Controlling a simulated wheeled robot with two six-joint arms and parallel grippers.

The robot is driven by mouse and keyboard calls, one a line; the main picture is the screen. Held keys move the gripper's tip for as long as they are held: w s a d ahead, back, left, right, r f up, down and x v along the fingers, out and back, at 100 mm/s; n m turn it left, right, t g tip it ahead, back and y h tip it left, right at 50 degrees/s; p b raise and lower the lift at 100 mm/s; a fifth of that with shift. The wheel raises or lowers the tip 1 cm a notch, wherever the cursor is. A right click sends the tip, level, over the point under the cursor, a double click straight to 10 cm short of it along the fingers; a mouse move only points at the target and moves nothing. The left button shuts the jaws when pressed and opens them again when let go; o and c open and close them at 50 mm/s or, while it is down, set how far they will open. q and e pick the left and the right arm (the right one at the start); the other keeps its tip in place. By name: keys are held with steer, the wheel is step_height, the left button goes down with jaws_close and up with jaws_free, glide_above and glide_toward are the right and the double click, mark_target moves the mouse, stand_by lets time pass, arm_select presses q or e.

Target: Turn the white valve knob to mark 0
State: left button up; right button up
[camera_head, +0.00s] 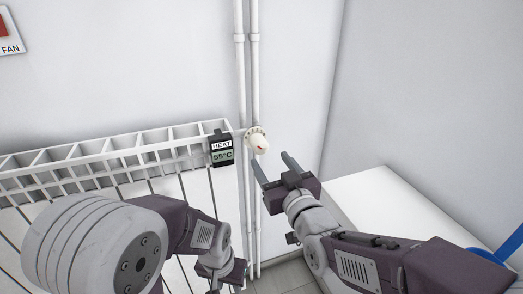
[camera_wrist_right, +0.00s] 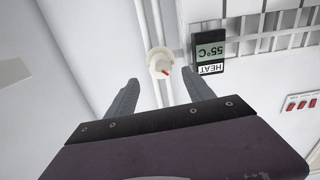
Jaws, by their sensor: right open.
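The white valve knob (camera_head: 257,143) sits at the right end of the radiator, beside the vertical pipes. A small red mark shows on its face, and it also appears in the right wrist view (camera_wrist_right: 160,66). The numbers on it are too small to read. My right gripper (camera_head: 273,164) is open and empty, just below and right of the knob, apart from it. In the right wrist view the knob lies beyond and between the two fingers. My left gripper (camera_head: 228,274) is low in front of the radiator; its fingers are not clear.
The white radiator (camera_head: 100,157) spans the left, with a black HEAT display (camera_head: 221,150) reading 55°C close to the knob. White pipes (camera_head: 254,80) run up the wall. A white surface (camera_head: 385,215) and a blue bar (camera_head: 508,246) are at right. A FAN panel (camera_head: 10,32) is upper left.

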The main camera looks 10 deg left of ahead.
mark_target(262, 149)
steer(key=x, duration=0.9)
steer(key=shift+r+b, duration=0.1)
steer(key=shift+b, duration=0.2)
steer(key=shift+s, duration=0.1)
jaws_close()
